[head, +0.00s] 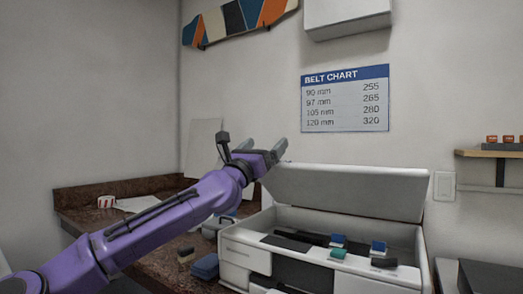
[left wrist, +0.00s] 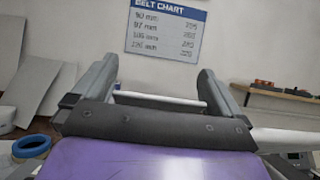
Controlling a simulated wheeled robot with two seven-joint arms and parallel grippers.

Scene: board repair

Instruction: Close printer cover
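The white printer (head: 245,255) stands on the counter with its cover (head: 345,190) raised and tilted back toward the wall. Its inside is exposed, showing dark strips and several small blue and green pieces. My left gripper (head: 264,146) is just above and beside the cover's upper left corner, with fingers spread. In the left wrist view, the gripper (left wrist: 160,70) is open with nothing clamped between its fingers. A white edge, apparently the cover (left wrist: 160,98), shows beyond the palm there; I cannot tell if it touches. My right gripper is not in view.
The brown counter (head: 80,197) holds a blue case (head: 205,267), a small brush-like block (head: 186,255) and a red-striped cup (head: 107,201). A belt chart (head: 345,110) hangs on the wall behind. A wooden shelf (head: 490,153) is at the right.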

